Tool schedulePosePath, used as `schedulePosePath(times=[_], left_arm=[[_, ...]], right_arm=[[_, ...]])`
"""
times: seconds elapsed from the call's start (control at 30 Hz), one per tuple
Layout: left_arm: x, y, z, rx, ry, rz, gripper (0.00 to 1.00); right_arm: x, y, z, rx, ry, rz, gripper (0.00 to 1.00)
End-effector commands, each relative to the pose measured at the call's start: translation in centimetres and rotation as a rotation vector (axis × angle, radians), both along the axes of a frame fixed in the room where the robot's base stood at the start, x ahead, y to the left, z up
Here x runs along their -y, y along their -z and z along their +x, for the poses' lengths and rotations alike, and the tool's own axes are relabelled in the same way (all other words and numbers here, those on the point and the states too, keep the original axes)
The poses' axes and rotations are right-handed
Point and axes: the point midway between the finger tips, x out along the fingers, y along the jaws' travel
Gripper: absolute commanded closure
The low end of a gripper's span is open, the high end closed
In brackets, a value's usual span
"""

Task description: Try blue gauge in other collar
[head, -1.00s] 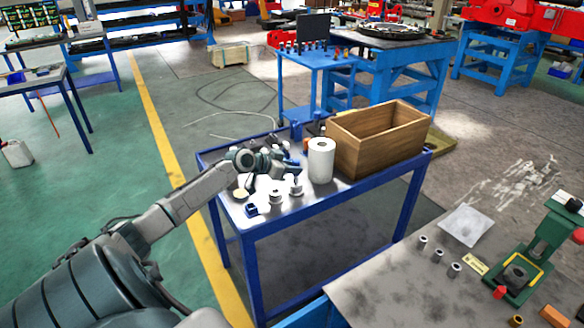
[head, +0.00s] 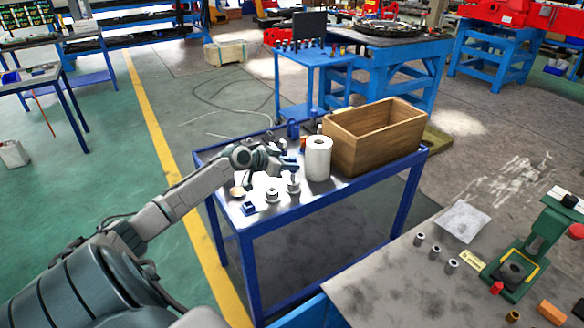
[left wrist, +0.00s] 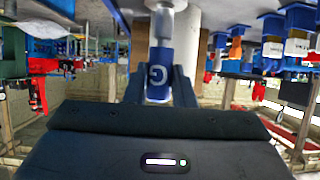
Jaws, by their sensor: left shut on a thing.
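My left gripper (head: 287,163) is over the near part of the blue-framed table (head: 330,192). In the left wrist view its fingers are shut on the blue gauge (left wrist: 159,72), which bears a white letter G and has a pale end at the top of the picture. The gauge is too small to make out clearly in the head view. Two small steel collars, one left (head: 272,195) and one right (head: 294,186), stand on the table below the gripper. The gripper is above the right one; any contact between gauge and collar cannot be told. My right gripper is not in view.
A white roll (head: 318,158) and a wooden box (head: 375,138) stand just right of the gripper. A small blue block (head: 250,208) and a flat tan disc (head: 237,191) lie at the left end. A grey bench (head: 400,285) with a green press is at lower right.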

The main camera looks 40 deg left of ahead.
Motion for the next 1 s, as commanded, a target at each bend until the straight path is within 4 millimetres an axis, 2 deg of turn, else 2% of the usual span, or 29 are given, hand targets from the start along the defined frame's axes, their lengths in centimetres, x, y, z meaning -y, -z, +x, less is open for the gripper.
schedulePosePath(times=[0.27, 1.0], left_arm=[[0.0, -0.3, 0.0, 0.001, 0.000, 0.001, 1.00], [0.0, -4.0, 0.0, 0.001, 0.000, 0.001, 1.00]], right_arm=[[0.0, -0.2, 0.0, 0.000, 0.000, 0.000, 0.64], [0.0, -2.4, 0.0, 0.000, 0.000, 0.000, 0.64]])
